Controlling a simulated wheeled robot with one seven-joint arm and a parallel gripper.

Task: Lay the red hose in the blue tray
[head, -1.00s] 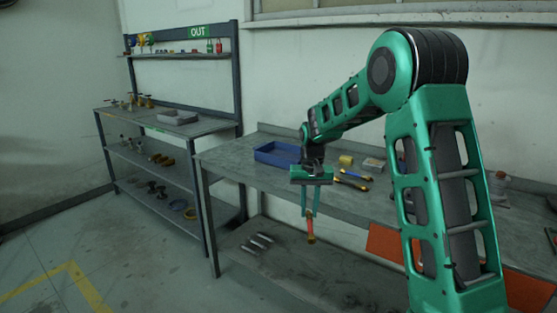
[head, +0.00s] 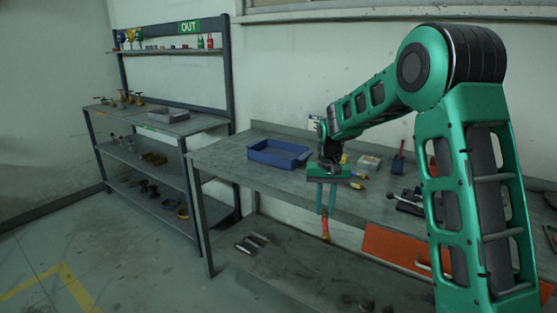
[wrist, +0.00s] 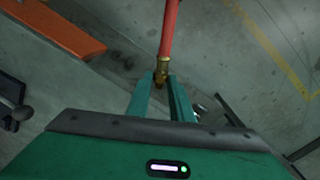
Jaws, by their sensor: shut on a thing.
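The red hose (head: 325,230) hangs down from my gripper (head: 327,208), in front of the workbench's front edge. In the wrist view the hose (wrist: 169,30) runs away from the fingers, with a brass fitting (wrist: 163,67) at its near end. My gripper (wrist: 161,94) is shut on it at this fitting. The blue tray (head: 274,162) lies on the bench top, left of and behind my gripper in the head view. It looks empty. My gripper and the hose are apart from the tray.
The workbench (head: 225,160) is clear left of the tray. An orange panel (head: 395,248) is below the front edge. A rack (head: 200,124) stands at left.

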